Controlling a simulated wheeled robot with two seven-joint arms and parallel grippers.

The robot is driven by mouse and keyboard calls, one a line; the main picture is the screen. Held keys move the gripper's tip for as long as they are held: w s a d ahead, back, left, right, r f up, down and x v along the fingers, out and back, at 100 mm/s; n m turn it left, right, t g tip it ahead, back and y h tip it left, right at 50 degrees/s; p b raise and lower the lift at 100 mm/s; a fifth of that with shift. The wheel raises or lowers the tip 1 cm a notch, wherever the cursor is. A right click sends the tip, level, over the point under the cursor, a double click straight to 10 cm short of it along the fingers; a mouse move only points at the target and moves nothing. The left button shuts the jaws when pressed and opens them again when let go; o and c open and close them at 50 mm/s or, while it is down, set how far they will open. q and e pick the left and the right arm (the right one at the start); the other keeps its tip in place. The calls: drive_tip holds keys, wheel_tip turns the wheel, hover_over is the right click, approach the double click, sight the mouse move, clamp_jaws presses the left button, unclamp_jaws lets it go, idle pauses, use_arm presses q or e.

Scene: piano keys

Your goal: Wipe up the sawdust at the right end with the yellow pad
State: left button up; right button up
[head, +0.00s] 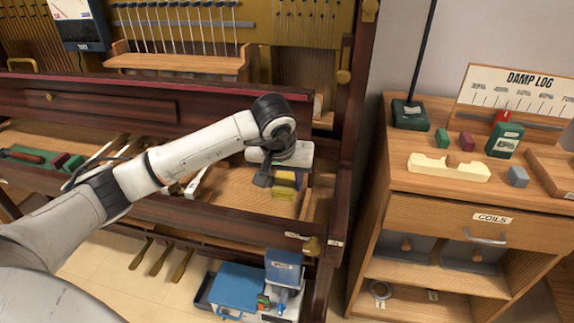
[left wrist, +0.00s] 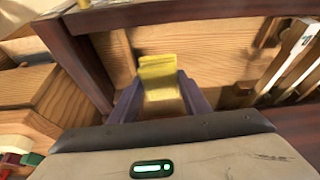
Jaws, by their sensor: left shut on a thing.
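The yellow pad (head: 284,191) is at the right end of the open wooden key tray (head: 235,186) in the head view. My left gripper (head: 275,180) points down there, shut on the pad. In the left wrist view the pad (left wrist: 157,66) sticks out between the two dark fingers of the left gripper (left wrist: 163,98), close over the wooden bed. I cannot make out sawdust apart from the wood; the gripper and pad hide part of the right end. My right gripper is in neither view.
The dark case wall (head: 335,150) bounds the tray on the right. Several loose piano keys (left wrist: 296,62) lie beside the gripper. A blue box (head: 237,288) stands on the floor below. A wooden cabinet (head: 470,200) with small blocks stands at right.

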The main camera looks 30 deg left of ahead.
use_arm(q)
drive_tip(key=shift+r+p, duration=0.7)
drive_tip(key=shift+r, duration=0.7)
